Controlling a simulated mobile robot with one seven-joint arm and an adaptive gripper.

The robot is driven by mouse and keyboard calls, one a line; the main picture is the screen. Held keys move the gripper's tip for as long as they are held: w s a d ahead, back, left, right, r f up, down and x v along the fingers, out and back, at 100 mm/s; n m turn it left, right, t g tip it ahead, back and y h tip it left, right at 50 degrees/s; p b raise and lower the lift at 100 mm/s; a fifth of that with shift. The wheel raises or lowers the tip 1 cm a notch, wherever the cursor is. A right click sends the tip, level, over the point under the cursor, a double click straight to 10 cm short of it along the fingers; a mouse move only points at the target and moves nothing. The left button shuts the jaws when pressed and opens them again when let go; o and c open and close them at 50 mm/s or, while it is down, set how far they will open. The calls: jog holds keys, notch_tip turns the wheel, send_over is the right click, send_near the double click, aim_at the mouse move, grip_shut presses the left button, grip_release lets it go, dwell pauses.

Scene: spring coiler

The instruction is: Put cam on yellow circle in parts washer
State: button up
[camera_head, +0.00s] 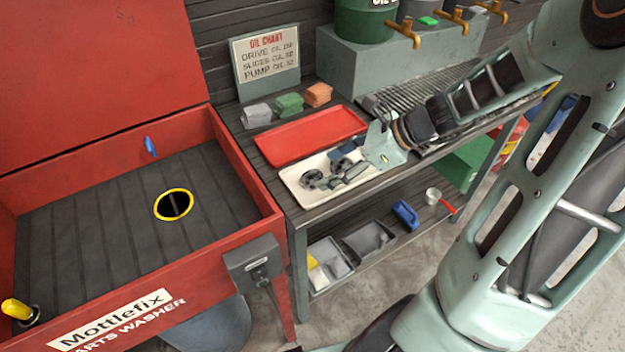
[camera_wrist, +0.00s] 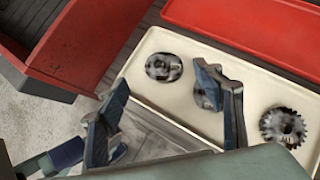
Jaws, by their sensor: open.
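The red parts washer (camera_head: 268,208) stands open at the left in the head view. A yellow circle (camera_head: 156,208) with a dark middle lies on its dark slatted floor. A cream tray (camera_wrist: 137,90) holds metal parts on the bench. In the wrist view these are a round part (camera_wrist: 163,67) at the upper left, a toothed gear (camera_wrist: 283,126) at the right, and a part (camera_wrist: 207,98) partly hidden by my right finger. I cannot tell for sure which is the cam. My gripper (camera_wrist: 161,76) is open and empty over the tray, its fingers apart near the round part.
A red tray (camera_head: 310,136) lies behind the cream tray. Folded rags (camera_head: 289,104) and an oil chart (camera_head: 266,58) stand at the back of the bench. A blue nozzle (camera_head: 150,147) sits inside; the floor is otherwise clear.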

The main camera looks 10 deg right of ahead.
aim_at(309, 177)
jog(key=b+x, duration=0.1)
jog(key=x, duration=0.4)
jog(key=shift+w+f, duration=0.15)
jog(key=shift+w, duration=0.05)
jog(key=shift+d, duration=0.1)
jog(key=c, duration=1.5)
